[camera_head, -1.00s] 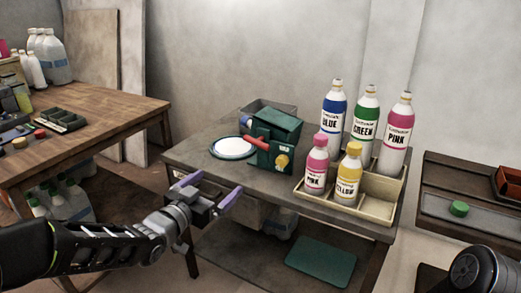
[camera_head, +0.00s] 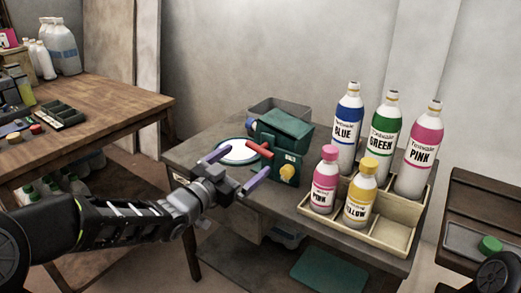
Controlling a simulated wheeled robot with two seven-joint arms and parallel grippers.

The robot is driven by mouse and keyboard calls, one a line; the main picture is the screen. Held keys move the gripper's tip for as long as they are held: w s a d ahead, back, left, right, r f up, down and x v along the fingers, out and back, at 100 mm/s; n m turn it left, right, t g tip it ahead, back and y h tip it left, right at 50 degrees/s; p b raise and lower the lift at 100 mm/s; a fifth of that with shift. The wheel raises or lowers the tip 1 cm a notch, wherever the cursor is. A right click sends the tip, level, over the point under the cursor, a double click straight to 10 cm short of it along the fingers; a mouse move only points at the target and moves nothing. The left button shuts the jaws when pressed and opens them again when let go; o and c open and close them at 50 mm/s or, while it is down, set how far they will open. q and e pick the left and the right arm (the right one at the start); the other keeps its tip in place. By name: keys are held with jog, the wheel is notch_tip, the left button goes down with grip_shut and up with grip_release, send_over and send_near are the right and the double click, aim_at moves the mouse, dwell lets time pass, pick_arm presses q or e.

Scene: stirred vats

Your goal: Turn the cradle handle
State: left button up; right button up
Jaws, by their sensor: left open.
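A green machine (camera_head: 285,130) stands on the grey table. Its red handle (camera_head: 260,149) sticks out at the front left, over the edge of a white plate. A yellow knob (camera_head: 287,172) is on its front face. My left gripper (camera_head: 236,172) has two purple fingers spread wide. It is open and empty, just in front of the machine. Its far finger lies over the white plate in the picture, and its near finger is below the handle. The handle is apart from both fingers as far as I can see. My right gripper is not in view.
The white plate (camera_head: 240,152) lies left of the machine. A cream divided tray (camera_head: 390,236) with several labelled bottles stands to the right. A wooden table (camera_head: 105,105) is at the left, and a dark shelf (camera_head: 490,205) at the far right.

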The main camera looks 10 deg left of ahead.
aim_at(258, 152)
pick_arm(q)
jog(key=b+x, duration=0.1)
jog(key=x, duration=0.6)
jog(key=shift+w, duration=0.25)
jog(key=shift+c, duration=0.3)
jog(key=c, duration=1)
